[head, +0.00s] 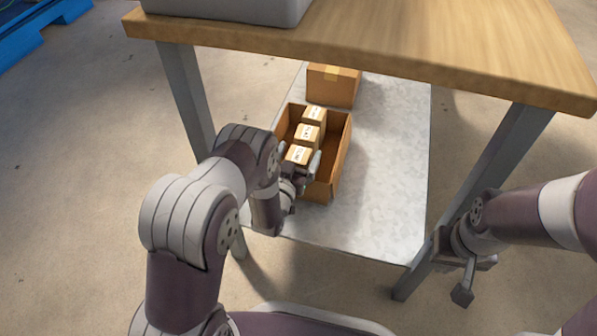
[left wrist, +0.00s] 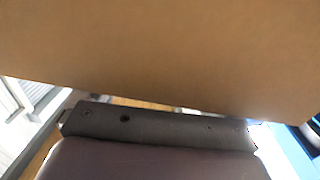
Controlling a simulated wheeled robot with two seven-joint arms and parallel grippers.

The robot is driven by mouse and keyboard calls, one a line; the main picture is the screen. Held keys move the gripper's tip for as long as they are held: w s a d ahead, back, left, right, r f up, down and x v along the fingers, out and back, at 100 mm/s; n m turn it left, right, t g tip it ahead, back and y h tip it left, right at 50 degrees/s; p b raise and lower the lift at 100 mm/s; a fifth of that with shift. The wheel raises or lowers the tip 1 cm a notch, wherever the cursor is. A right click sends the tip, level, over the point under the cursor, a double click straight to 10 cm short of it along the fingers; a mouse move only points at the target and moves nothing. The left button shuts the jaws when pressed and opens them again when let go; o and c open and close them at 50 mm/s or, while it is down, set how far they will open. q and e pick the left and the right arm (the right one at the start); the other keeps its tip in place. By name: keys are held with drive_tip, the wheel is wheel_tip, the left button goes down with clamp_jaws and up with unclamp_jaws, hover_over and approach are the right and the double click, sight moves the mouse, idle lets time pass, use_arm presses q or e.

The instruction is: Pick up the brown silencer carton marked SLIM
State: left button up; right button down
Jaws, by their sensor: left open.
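Three small brown cartons with white labels stand in a row in an open brown box: a near one (head: 298,155), a middle one (head: 307,134) and a far one (head: 315,113). The label print is too small to read surely, so I cannot tell which is marked SLIM. My left gripper (head: 308,172) is open at the near end of the box, close to the near carton. In the left wrist view a plain brown cardboard surface (left wrist: 165,50) fills the upper part, very close; the fingertips are hidden there. My right gripper (head: 466,279) hangs by the table's right leg, away from the cartons.
The open box (head: 342,155) stands on a grey lower shelf (head: 385,170), with free room to its right. A closed brown box (head: 334,86) stands behind it. The wooden tabletop (head: 380,45) overhangs the shelf's far part, with a grey bin (head: 230,8) on it.

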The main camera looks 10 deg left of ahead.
use_arm(q)
drive_tip(key=c, duration=1.5)
